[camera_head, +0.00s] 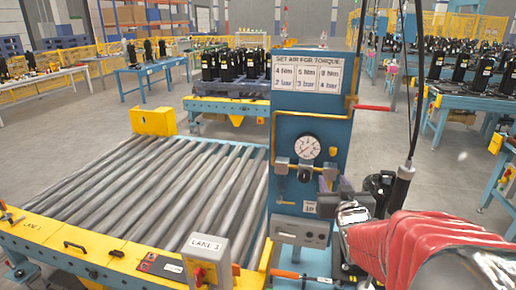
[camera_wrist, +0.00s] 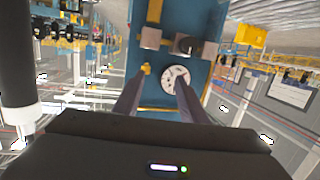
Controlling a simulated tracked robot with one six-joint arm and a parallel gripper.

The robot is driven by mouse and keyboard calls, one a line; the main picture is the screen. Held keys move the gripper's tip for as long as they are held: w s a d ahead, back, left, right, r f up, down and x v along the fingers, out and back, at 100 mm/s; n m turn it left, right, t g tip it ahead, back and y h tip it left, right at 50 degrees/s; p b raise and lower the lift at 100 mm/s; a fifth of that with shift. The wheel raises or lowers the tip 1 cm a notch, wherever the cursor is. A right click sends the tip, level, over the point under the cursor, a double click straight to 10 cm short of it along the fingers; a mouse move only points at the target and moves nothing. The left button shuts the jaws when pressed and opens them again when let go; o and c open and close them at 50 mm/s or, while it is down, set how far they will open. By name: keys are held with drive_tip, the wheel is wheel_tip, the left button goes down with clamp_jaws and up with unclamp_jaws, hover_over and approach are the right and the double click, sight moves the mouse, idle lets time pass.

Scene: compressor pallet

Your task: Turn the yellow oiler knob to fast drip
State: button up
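A small yellow knob (camera_wrist: 146,69) shows in the wrist view beside the tip of the left finger, next to a brownish block (camera_wrist: 150,38) on the blue panel (camera_wrist: 172,12). I take it for the oiler knob. I cannot tell whether a finger touches the knob.
The panel carries a torque sign (camera_head: 299,75) above the gauge. A yellow pipe (camera_head: 347,130) and a red handle (camera_head: 373,107) are at its right edge. A roller conveyor (camera_head: 150,190) lies left of it. Black compressors (camera_head: 240,64) stand on a pallet behind.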

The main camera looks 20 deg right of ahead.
drive_tip(key=d, duration=0.1)
drive_tip(key=d+t, duration=0.1)
drive_tip(key=d, duration=0.1)
drive_tip(key=shift+s+d+r+t, duration=0.2)
drive_tip(key=shift+d+r+t, duration=0.1)
drive_tip(key=shift+d+r, duration=0.05)
